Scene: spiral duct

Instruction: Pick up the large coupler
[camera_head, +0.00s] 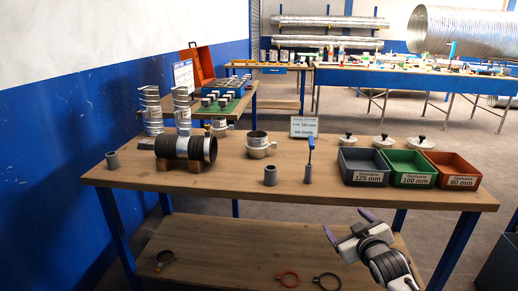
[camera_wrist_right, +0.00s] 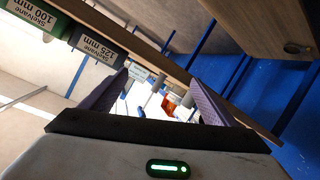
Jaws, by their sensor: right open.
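A short, wide metal collar (camera_head: 258,145) stands open end up on the wooden table, and it looks like the large coupler. A second metal fitting (camera_head: 219,128) stands behind it to the left. My right gripper (camera_head: 347,226) is open and empty in front of the table's front edge, low and to the right of the collar, well apart from it. In the right wrist view its two purple fingers (camera_wrist_right: 158,95) are spread with nothing held between them. My left gripper is out of view.
A black duct piece (camera_head: 186,148) lies on wooden supports at the left. Grey (camera_head: 360,167), green (camera_head: 408,169) and red (camera_head: 451,171) bins stand at the right. A grey cylinder (camera_head: 270,175) and a blue-handled tool (camera_head: 309,160) stand near the front edge. A lower shelf (camera_head: 230,245) holds rings.

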